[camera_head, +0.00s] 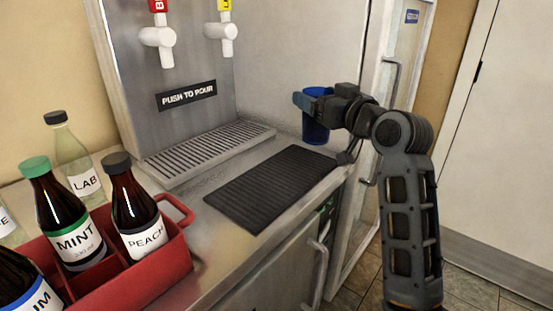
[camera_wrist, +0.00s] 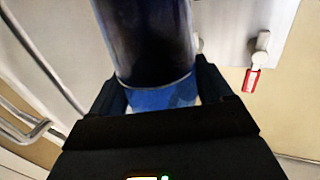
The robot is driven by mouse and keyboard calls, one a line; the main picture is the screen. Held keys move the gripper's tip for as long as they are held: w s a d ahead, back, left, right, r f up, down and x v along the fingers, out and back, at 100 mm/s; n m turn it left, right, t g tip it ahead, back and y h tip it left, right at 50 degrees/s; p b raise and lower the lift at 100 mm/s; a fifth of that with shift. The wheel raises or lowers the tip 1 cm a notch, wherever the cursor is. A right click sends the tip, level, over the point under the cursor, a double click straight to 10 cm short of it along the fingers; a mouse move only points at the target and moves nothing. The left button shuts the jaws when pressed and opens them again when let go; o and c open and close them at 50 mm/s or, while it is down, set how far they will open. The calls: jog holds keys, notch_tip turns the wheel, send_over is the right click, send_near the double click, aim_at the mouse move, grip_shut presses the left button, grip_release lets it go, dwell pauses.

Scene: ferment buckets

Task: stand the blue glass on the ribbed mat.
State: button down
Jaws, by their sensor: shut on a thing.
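The blue glass (camera_head: 316,130) is held upright in my gripper (camera_head: 318,98), near the right end of the counter. In the wrist view the glass (camera_wrist: 150,45) stands between the two fingers of my gripper (camera_wrist: 165,88), which is shut on it. The black ribbed mat (camera_head: 270,187) lies flat and bare on the counter, nearer the camera than the glass. The glass is beyond the mat's far right end, not over its middle. Its exact height above the counter is hard to tell.
A steel dispenser (camera_head: 180,125) with two taps and a slotted drip tray (camera_head: 208,150) stands behind the mat. A red crate (camera_head: 160,268) with bottles is at the front left. A clear bottle (camera_head: 72,150) stands behind it. A door handle (camera_head: 391,83) is close to my arm.

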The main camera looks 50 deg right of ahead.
jog(key=w+a+f, duration=0.5)
jog(key=a+f, duration=0.1)
jog(key=f, duration=0.3)
jog(key=shift+w+a+b, duration=0.15)
jog(key=shift+a+b, duration=0.15)
jog(key=shift+f, duration=0.1)
grip_release()
jog(key=shift+f, duration=0.1)
jog(key=v, duration=1.2)
jog(key=shift+b, duration=0.35)
